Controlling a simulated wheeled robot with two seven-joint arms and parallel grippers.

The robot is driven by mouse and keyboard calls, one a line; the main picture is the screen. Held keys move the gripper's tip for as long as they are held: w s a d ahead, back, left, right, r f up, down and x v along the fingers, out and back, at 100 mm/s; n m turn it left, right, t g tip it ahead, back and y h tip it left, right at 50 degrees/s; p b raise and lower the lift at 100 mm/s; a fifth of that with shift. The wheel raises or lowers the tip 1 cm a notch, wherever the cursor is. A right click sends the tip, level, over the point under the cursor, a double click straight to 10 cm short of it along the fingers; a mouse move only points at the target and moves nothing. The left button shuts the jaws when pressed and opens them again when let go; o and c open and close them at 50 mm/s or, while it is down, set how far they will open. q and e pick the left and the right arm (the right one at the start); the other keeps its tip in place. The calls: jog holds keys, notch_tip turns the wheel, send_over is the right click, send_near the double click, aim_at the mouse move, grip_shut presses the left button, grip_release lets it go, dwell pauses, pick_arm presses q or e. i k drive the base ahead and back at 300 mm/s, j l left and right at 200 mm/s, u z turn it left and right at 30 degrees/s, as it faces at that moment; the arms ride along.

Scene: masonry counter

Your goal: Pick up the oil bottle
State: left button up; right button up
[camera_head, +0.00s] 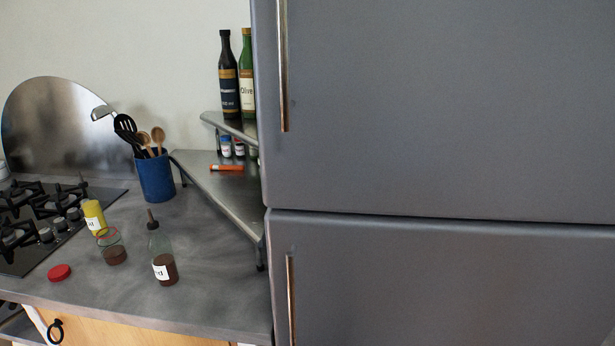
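Several bottles are in view. A green bottle (247,86) with a label reading "Olive" stands upright on the upper shelf, partly cut off by the fridge edge. A dark bottle (228,85) with a dark and tan label stands close beside it on the left. On the counter, a clear bottle (164,262) with a dark spout and brown contents stands upright near the front edge. Its white label is only partly readable. Neither of my grippers shows in this view.
A large grey fridge (430,120) fills the right side. A corner shelf (225,190) holds small jars and an orange tube. A blue utensil holder (155,177), a yellow bottle (94,216), a glass jar (112,248), a red lid (60,272) and a gas hob (45,225) occupy the counter.

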aim_at(90, 205)
jog(key=u, duration=1.3)
jog(key=i+j+z, duration=0.25)
jog(key=z, duration=0.15)
jog(key=i+j+z, duration=0.2)
jog(key=j+z, duration=0.15)
